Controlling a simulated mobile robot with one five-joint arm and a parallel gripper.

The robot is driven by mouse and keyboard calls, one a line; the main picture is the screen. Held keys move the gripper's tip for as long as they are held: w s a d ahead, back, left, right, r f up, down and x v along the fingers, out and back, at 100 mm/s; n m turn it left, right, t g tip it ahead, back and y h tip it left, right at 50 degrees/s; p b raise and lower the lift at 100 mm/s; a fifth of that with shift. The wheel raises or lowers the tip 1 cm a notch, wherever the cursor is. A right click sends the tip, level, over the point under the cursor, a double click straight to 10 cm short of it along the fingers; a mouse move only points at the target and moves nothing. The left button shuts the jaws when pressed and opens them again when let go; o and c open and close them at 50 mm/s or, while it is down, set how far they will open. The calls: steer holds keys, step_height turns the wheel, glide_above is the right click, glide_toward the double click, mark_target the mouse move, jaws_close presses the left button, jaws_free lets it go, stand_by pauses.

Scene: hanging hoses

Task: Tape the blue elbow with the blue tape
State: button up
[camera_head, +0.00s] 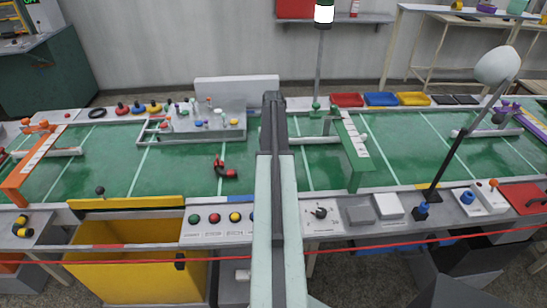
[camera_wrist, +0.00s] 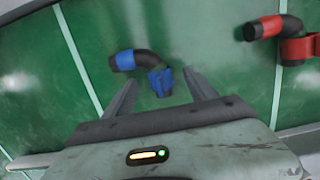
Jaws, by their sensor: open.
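In the wrist view the blue elbow (camera_wrist: 148,62) lies on the green surface. It is a dark bent hose piece with a blue band at its left end and a blue clamp-like part (camera_wrist: 160,82) at its right end. My gripper (camera_wrist: 160,80) is open, and the right end of the elbow shows between its fingers; the height above it is unclear. In the head view my arm covers the middle, and I cannot make out the blue elbow or the jaws there. I cannot tell a roll of blue tape for certain in either view.
A dark and red elbow (camera_wrist: 275,30) lies to the right in the wrist view; a red one (camera_head: 226,172) also shows in the head view. A green frame (camera_head: 354,160) stands right of my arm. A yellow bin (camera_head: 130,260) and button panel (camera_head: 215,229) line the front.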

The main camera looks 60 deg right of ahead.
steer(key=r+p, duration=0.5)
steer(key=d+r+p, duration=0.1)
steer(key=r+p, duration=0.1)
steer(key=r, duration=0.1)
steer(key=shift+w+p, duration=0.3)
steer(key=shift+p, duration=0.1)
steer(key=shift+f, duration=0.1)
